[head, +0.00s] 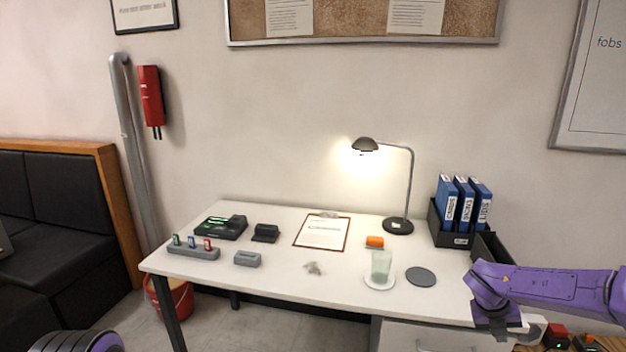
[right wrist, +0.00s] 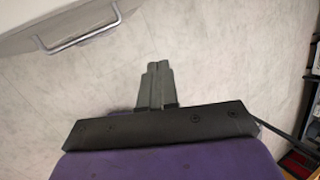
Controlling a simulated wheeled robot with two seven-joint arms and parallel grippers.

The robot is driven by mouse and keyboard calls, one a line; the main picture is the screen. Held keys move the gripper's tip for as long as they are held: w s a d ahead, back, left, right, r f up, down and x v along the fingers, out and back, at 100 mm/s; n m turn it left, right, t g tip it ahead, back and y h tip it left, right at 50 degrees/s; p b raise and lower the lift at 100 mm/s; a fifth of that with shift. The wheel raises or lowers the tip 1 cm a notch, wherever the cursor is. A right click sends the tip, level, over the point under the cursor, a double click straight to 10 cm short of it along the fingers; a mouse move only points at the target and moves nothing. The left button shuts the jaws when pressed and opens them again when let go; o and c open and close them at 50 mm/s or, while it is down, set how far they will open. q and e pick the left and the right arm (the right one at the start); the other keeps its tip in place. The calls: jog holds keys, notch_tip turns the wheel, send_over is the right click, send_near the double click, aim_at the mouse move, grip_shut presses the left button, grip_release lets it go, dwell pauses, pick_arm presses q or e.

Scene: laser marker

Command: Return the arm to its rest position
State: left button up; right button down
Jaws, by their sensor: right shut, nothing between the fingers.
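My right arm comes in from the right in the head view, purple, with its dark wrist end beside the right front corner of the white table (head: 330,280). My right gripper (right wrist: 154,72) is shut, its two grey fingers together with nothing between them in the right wrist view. The fingers point over the pale floor, apart from any object. In the head view the fingertips are hard to make out. Part of my left arm (head: 75,341) shows at the bottom left; its gripper is out of view.
On the table stand a black device (head: 221,227), a grey fob holder (head: 193,252), a clipboard (head: 322,232), a glass (head: 381,264) on a saucer, a dark disc (head: 421,276), a lamp (head: 398,226) and blue binders (head: 463,203). A drawer handle (right wrist: 80,36) is near my right gripper.

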jog(key=s+a+f+n+t+h, duration=0.1)
jog(key=s+a+f+n+t, duration=0.2)
jog(key=s+a+f+n, duration=0.65)
jog(key=s+a+f+n+t, duration=0.2)
jog(key=a+f+n+t, duration=0.3)
jog(key=n, duration=1)
jog(key=s+a+f+n+g+y, duration=0.1)
jog(key=s+n, duration=0.4)
jog(key=s, duration=0.5)
jog(key=s+a+f+n+g+y, duration=0.2)
jog(key=s+f, duration=0.4)
jog(key=s, duration=0.5)
jog(key=a+n+g, duration=0.1)
jog(key=n+g, duration=0.1)
jog(key=shift+n, duration=0.35)
jog(key=shift+w+f, duration=0.1)
